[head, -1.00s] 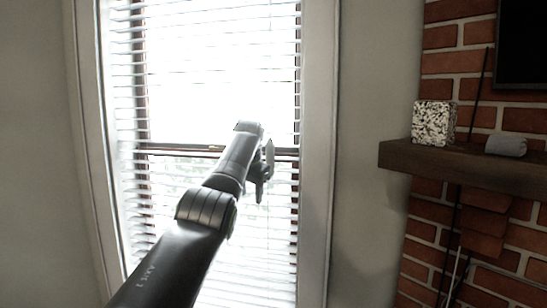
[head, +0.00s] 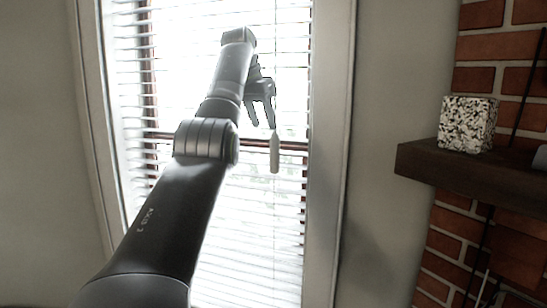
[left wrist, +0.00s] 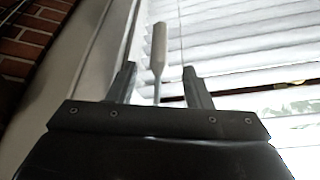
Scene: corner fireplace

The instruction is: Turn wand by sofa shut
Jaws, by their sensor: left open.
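The wand is a pale, slim handle (head: 275,152) hanging in front of the blinds (head: 240,210), right of the window's middle. My left gripper (head: 261,126) is open and points down, with its fingertips just above and left of the handle in the head view. In the left wrist view, the wand handle (left wrist: 159,48) shows beyond the open fingers (left wrist: 160,85), and its thin stem runs down between them in the picture. I see no contact, and the depth gap is hard to tell. My right gripper is not in view. No sofa shows.
The window frame (head: 332,150) stands right of the wand. Further right, a dark wooden mantel (head: 425,165) with a speckled box (head: 467,124) juts from the brick fireplace (head: 450,240). Bare wall lies between the frame and mantel.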

